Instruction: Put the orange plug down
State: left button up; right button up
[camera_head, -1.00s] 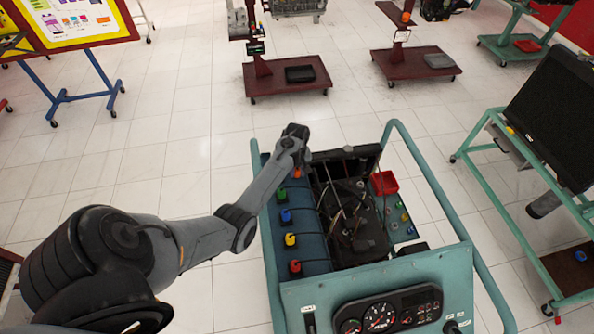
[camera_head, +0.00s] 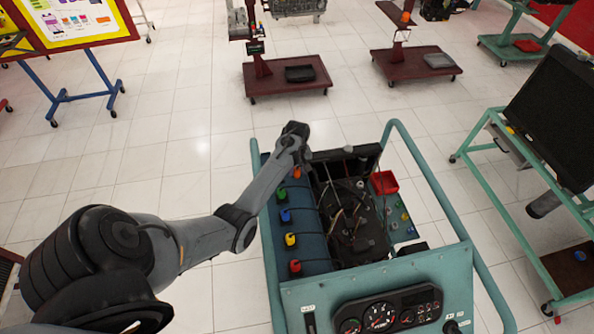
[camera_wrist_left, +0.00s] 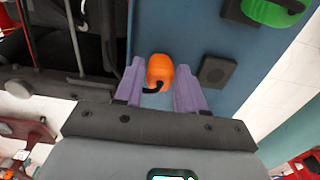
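The orange plug (camera_wrist_left: 160,73) is between the purple fingers of my left gripper (camera_wrist_left: 160,88) in the left wrist view. In the head view the orange plug (camera_head: 297,173) shows beside my left wrist, over the blue panel (camera_head: 308,240) of the engine trainer. An empty-looking dark square socket (camera_wrist_left: 215,71) is on the panel to the right of the plug in the wrist view. I cannot tell whether the plug's underside touches the panel. My right gripper is out of view.
A green plug (camera_head: 282,194), a blue plug (camera_head: 286,216), a yellow plug (camera_head: 290,240) and a red plug (camera_head: 295,266) line the panel. The engine bay (camera_head: 350,210) lies right of it, with a red tray (camera_head: 384,183). Teal rails (camera_head: 440,190) border the trainer.

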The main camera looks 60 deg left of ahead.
aim_at(297, 169)
pick_arm(q)
notch_tip(297, 169, up, 11)
dwell(0.4)
dwell(0.4)
